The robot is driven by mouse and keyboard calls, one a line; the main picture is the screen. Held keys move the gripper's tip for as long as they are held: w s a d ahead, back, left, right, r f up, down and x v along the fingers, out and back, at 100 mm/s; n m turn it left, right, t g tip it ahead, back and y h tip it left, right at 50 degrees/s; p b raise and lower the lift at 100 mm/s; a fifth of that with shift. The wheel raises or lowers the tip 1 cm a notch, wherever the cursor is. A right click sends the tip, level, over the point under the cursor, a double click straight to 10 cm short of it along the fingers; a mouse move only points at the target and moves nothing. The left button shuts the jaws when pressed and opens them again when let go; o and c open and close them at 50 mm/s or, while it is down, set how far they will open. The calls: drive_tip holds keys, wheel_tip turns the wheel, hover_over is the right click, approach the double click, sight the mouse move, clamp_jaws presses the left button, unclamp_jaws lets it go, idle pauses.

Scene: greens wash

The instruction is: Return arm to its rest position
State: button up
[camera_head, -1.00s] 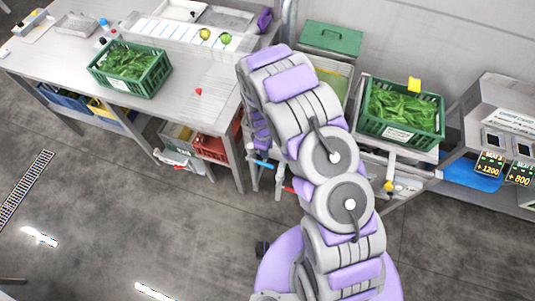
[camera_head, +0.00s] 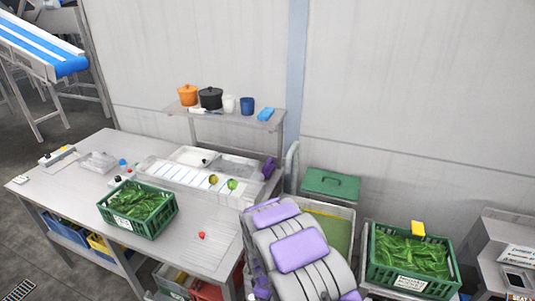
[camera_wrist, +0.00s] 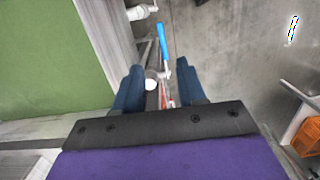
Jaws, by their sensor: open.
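My grey and purple arm (camera_head: 296,250) rises at the bottom centre of the head view, beside the right end of the steel table. In that view my gripper is hidden. In the wrist view my gripper (camera_wrist: 158,85) shows two dark blue fingers standing apart, with nothing held between them. Beyond the fingers are a blue-handled pipe (camera_wrist: 163,45) and a white round fitting, and they look farther off than the fingertips.
A green crate of greens (camera_head: 138,212) stands on the steel table (camera_head: 85,180). Another green crate of greens (camera_head: 412,260) stands at the right, near a lidded green bin (camera_head: 330,184). A shelf (camera_head: 235,118) holds pots and cups. Open floor shows in the wrist view (camera_wrist: 225,45).

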drive_tip(key=s+d+r+m+b, duration=0.25)
drive_tip(key=s+d+r, duration=0.2)
drive_tip(key=r, duration=0.45)
drive_tip(key=s+d+r+m+b, duration=0.2)
drive_tip(key=s+d+r+m, duration=0.25)
drive_tip(key=r, duration=0.55)
drive_tip(key=s+d+r+m+b, duration=0.2)
drive_tip(key=s+r+m, duration=0.1)
drive_tip(key=s, duration=0.8)
drive_tip(key=s+d+r+m+g+y+b, duration=0.1)
drive_tip(key=s+r+m, duration=0.3)
drive_tip(key=s, duration=0.8)
drive_tip(key=shift+s+d+r+b, duration=0.2)
drive_tip(key=shift+d+r+b, duration=0.1)
drive_tip(key=shift+d+b, duration=0.45)
